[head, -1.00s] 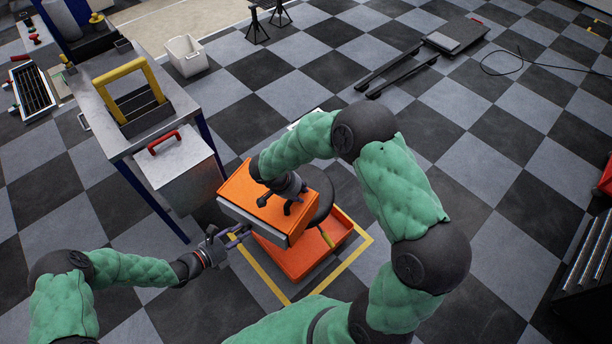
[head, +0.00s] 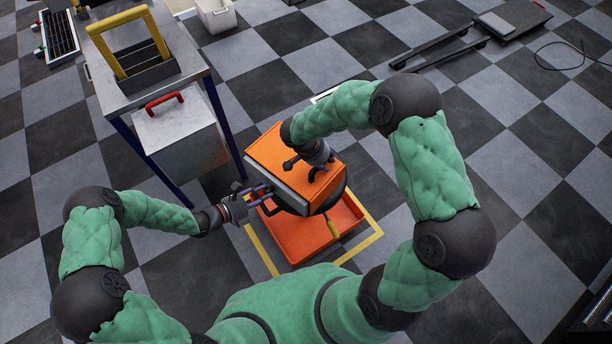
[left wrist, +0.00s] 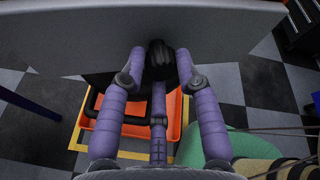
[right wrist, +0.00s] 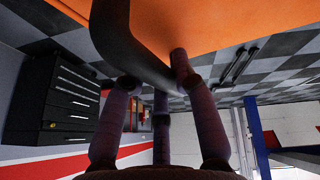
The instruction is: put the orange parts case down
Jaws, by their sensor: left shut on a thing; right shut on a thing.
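The orange parts case (head: 272,151) has an orange top and a grey side, and it hangs tilted in front of me between both grippers. My left gripper (head: 262,194) is shut on a black knob or grip at its grey side (left wrist: 90,38). My right gripper (head: 320,165) is shut on its black handle (right wrist: 125,45). In the right wrist view the orange face (right wrist: 235,22) fills the top. The case hides part of what lies below it.
Below are a dark round seat (head: 335,199) and an orange tray (head: 295,243), inside a yellow floor outline (head: 363,246). A metal bench (head: 190,60) with a grey red-handled box (head: 180,136) stands left.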

